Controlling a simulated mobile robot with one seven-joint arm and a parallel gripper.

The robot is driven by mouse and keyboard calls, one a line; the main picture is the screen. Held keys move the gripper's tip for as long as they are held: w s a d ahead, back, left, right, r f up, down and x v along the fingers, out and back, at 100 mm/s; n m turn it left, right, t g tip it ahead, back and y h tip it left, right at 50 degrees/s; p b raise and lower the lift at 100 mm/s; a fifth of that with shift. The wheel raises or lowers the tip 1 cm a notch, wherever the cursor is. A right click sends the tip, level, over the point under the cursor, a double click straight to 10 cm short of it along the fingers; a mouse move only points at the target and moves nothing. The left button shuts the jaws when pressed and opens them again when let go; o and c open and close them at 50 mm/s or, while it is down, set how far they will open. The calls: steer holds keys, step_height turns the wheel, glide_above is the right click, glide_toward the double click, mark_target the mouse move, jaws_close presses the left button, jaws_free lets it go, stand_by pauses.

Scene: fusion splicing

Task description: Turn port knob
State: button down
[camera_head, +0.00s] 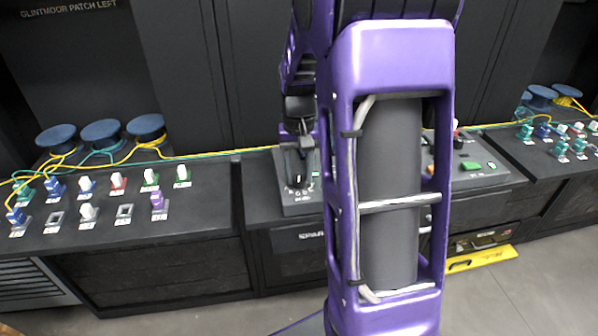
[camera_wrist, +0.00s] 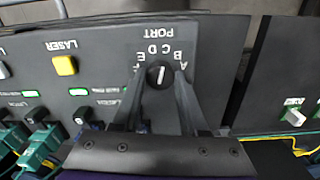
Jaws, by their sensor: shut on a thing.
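The port knob (camera_wrist: 160,75) is a round black knob with a pale pointer line, on a dark panel in the wrist view. The line stands nearly upright in the picture. Upside-down letters and the word PORT surround the knob. My gripper (camera_wrist: 160,82) has one finger on each side of the knob and is shut on it. In the head view my gripper (camera_head: 299,150) is low over the grey device box (camera_head: 300,207) at the middle of the bench, where I cannot make out the knob.
A yellow laser button (camera_wrist: 65,65), green lights and black switches share the panel. Left bench holds several coloured connectors, blue round spools (camera_head: 102,132) and yellow and green cables. A panel with a green button (camera_head: 471,166) stands to the right. My purple arm hides the middle.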

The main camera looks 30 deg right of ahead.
mark_target(299, 178)
steer(key=shift+r, duration=0.1)
steer(key=shift+c, duration=2.2)
jaws_free()
step_height(299, 178, up, 17)
steer(key=p, duration=0.2)
steer(key=shift+r, duration=0.15)
